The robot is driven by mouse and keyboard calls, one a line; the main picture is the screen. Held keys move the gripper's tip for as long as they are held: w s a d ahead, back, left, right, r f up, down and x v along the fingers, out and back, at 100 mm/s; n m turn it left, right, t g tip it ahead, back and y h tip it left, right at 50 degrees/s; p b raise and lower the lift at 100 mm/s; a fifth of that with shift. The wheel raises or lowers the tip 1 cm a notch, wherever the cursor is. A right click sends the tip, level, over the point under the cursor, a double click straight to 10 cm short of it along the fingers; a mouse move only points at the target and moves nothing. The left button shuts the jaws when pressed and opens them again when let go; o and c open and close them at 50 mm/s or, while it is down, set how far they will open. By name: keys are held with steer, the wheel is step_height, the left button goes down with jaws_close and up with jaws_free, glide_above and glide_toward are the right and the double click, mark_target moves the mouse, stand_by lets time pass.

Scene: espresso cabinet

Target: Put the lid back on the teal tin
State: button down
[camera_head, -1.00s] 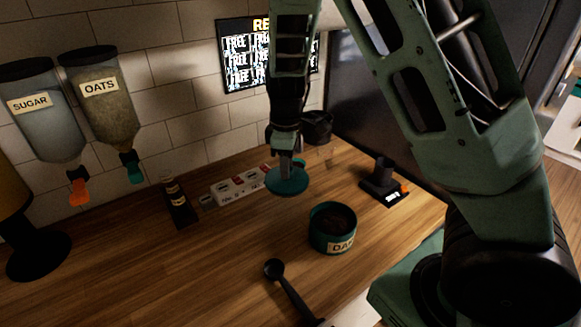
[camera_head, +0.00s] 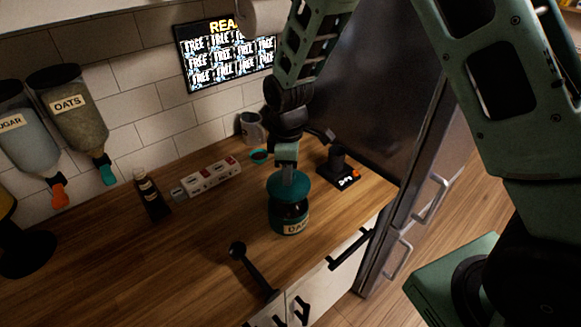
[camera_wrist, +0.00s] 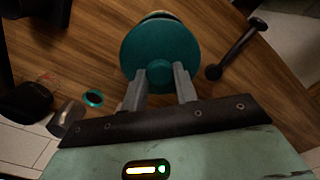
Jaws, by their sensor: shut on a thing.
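The teal lid (camera_head: 287,188) is a round disc with a small knob. My gripper (camera_head: 288,172) points down, shut on the lid's knob, and holds the lid roughly level. The teal tin (camera_head: 290,226), dark inside with a pale label, stands upright on the wooden counter directly under the lid. Part of its dark opening shows below the lid, so the lid appears apart from the tin. In the wrist view the lid (camera_wrist: 160,42) lies in front of my gripper (camera_wrist: 158,80) and hides most of the tin; only a pale bit of rim shows beyond its far edge.
A black scoop (camera_head: 251,266) lies left of the tin near the front edge. A black stand (camera_head: 338,165), a grey mug (camera_head: 251,128) and a small teal ring (camera_head: 259,155) are behind. A white strip (camera_head: 210,180) and dark bottle (camera_head: 150,195) stand left. A dark fridge (camera_head: 375,110) bounds the right.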

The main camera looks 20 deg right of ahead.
steer(key=shift+f+b, duration=1.6)
steer(key=shift+f, duration=0.95)
steer(key=shift+f, duration=0.15)
stand_by(0.3)
steer(key=c, duration=0.5)
jaws_free()
steer(key=shift+r+p, duration=2.65)
steer(key=shift+r, duration=0.9)
